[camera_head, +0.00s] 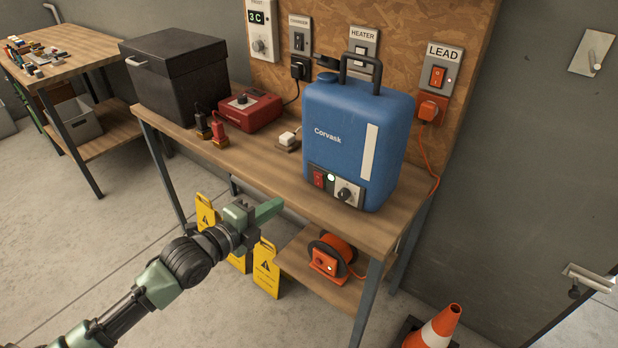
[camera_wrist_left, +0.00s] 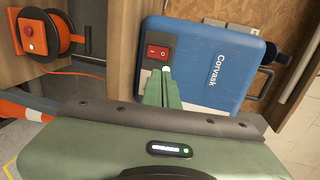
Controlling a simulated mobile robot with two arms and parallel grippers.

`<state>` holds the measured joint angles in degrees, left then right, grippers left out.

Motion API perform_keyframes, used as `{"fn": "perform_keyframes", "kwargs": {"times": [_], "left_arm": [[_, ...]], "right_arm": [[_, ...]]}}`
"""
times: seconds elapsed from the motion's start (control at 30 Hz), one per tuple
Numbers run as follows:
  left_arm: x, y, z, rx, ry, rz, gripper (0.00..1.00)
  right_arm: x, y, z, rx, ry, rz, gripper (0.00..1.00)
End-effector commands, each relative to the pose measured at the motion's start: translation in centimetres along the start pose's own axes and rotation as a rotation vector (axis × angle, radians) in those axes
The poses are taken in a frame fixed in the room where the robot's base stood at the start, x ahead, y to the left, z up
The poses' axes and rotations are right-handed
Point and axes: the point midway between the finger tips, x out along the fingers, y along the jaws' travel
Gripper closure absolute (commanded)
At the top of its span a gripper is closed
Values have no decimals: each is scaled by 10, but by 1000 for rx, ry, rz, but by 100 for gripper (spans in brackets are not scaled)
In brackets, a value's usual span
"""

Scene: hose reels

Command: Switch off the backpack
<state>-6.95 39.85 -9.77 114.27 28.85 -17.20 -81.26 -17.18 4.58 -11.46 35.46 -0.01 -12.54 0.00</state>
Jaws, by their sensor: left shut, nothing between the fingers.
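The blue Corvask backpack (camera_head: 345,115) stands upright on the wooden workbench, with a black handle on top. Its lower front panel has a red rocker switch (camera_head: 319,178), a small pale lit lamp (camera_head: 331,177) and a black knob (camera_head: 345,194). My left gripper (camera_head: 281,204) is shut and empty, in front of the bench edge, left of and below the switch, apart from it. In the left wrist view, the green fingertips (camera_wrist_left: 165,72) point toward the backpack (camera_wrist_left: 205,60), just beside the red switch (camera_wrist_left: 158,52). They cover the knob there. My right gripper is not in view.
A red charger box (camera_head: 250,110) and a black lidded box (camera_head: 175,75) stand left on the workbench (camera_head: 240,165). Yellow signs (camera_head: 266,270) and a traffic cone (camera_head: 437,328) stand below.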

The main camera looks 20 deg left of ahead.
Motion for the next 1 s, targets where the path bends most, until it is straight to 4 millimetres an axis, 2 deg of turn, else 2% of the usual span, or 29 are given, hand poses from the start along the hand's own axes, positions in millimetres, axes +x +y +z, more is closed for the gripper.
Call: {"fn": "perform_keyframes", "kwargs": {"times": [0.17,0.6,0.8,1.0], "left_arm": [[17,-2,1,-5,-2,-2,100],[107,-5,0,-5,-1,-1,100],[130,-11,0,-3,-1,1,100],[137,-12,0,-1,0,1,100]], "right_arm": [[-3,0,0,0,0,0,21],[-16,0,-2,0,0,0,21],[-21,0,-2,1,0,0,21],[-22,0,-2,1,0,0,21]]}}
